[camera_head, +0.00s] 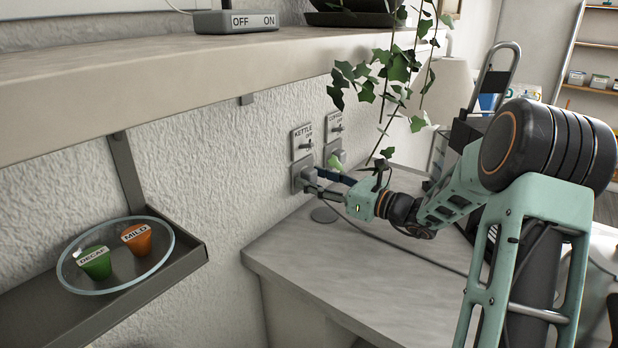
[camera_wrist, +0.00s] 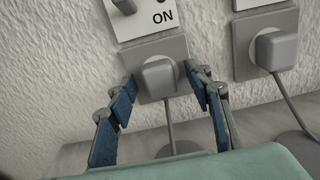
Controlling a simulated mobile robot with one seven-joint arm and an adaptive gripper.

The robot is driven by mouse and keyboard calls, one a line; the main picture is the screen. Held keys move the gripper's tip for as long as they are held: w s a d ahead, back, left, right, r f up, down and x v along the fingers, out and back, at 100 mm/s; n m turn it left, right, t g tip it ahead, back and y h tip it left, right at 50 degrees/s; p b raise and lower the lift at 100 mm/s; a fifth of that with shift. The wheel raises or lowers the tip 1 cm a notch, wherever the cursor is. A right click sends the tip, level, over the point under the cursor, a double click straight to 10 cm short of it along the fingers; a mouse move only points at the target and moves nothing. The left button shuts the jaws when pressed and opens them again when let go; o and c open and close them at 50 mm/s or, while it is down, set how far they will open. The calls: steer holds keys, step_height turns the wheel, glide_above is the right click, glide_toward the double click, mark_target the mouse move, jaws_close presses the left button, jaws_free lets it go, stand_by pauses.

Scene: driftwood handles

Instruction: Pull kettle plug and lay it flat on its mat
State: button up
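The grey kettle plug (camera_wrist: 160,78) is seated in the left wall socket (camera_wrist: 136,60), under the switch labelled KETTLE (camera_head: 302,141). In the head view the plug (camera_head: 309,178) is partly hidden by my gripper. My gripper (camera_wrist: 162,78) is open, with one blue-padded finger on each side of the plug and a visible gap on both sides. The plug's cord hangs straight down. A round grey mat (camera_head: 324,214) lies on the counter below this socket; it also shows in the wrist view (camera_wrist: 178,149), partly hidden by my gripper.
A second plug (camera_wrist: 276,50) sits in the right socket, with another mat (camera_wrist: 300,143) below. A trailing plant (camera_head: 390,75) hangs from the shelf (camera_head: 150,85) above my gripper. The counter (camera_head: 310,265) is clear in front. A glass dish (camera_head: 117,283) holds two pods.

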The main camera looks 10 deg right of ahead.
jaws_close()
steer(key=shift+s+d, duration=0.1)
steer(key=shift+p+v, duration=0.6)
steer(key=shift+v, duration=2.25)
